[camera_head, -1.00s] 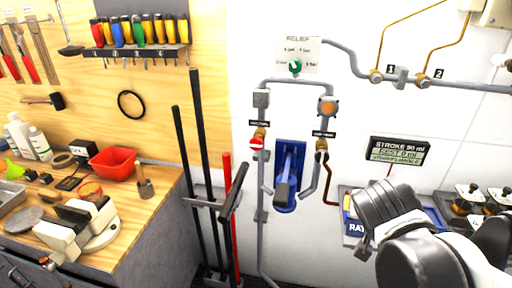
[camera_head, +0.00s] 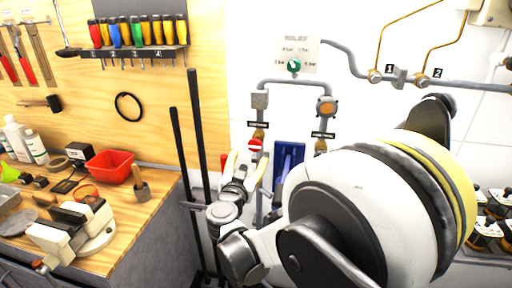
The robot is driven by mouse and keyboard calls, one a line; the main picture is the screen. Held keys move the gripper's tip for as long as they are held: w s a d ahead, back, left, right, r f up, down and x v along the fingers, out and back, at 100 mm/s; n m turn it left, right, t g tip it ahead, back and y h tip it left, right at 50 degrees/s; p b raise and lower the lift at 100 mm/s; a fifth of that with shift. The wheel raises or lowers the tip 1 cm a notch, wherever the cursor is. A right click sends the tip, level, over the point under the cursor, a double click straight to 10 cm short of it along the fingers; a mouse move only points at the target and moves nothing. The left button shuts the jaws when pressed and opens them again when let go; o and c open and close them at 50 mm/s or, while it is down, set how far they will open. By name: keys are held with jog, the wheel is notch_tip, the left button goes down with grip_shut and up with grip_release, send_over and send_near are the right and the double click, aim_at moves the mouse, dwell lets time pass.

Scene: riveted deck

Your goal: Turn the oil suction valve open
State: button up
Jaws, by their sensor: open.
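A small valve with a red and white knob (camera_head: 255,145) sits on the left pipe, below a black label (camera_head: 258,125) too small to read. A second brass valve (camera_head: 320,146) on the right pipe is partly hidden by my arm, below another small label (camera_head: 323,135). I cannot tell from the labels which is the oil suction valve. My gripper (camera_head: 248,160) is open and points up toward the red and white knob. Its fingers appear just below and to either side of it; contact cannot be told.
The blue pump block (camera_head: 289,156) between the pipes is mostly hidden by my arm. A relief panel with a green knob (camera_head: 294,66) is above. Black bars (camera_head: 197,120) stand left of my gripper. A wooden workbench (camera_head: 150,205) with a red bin (camera_head: 110,166) is further left.

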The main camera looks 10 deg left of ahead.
aim_at(254, 147)
jog(key=w+b, duration=0.1)
jog(key=w, duration=0.7)
jog(key=shift+d+b, duration=0.15)
jog(key=shift+b, duration=0.2)
jog(key=c, duration=1.2)
